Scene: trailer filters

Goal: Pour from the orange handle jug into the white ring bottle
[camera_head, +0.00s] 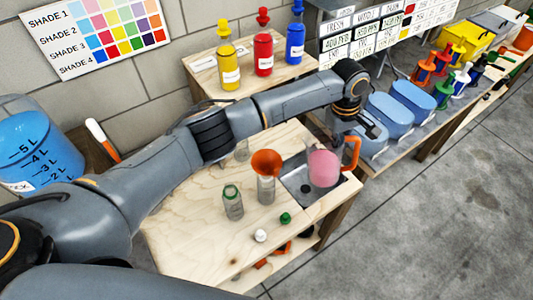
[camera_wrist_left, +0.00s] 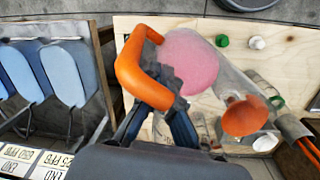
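The orange handle jug is clear with pink liquid (camera_head: 324,168) inside and an orange handle (camera_head: 351,152) on its right. It also shows in the left wrist view, with its pink liquid (camera_wrist_left: 190,62) and orange handle (camera_wrist_left: 140,68). My left gripper (camera_wrist_left: 160,122) is closed around the handle; its fingertips are partly hidden in the head view. An orange funnel (camera_head: 267,162) sits in a clear bottle (camera_head: 266,190), left of the jug; that bottle's ring is hidden. A pale-ringed clear bottle shows beside the funnel (camera_wrist_left: 265,142). I cannot tell which bottle is the white ring one.
A green-ringed bottle (camera_head: 232,203), a white cap (camera_head: 261,236) and a green cap (camera_head: 286,218) are on the wooden table (camera_head: 185,225). A metal plate (camera_head: 298,184) lies under the jug. Yellow, red and blue bottles (camera_head: 263,52) stand behind. Blue containers (camera_head: 412,97) are at right.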

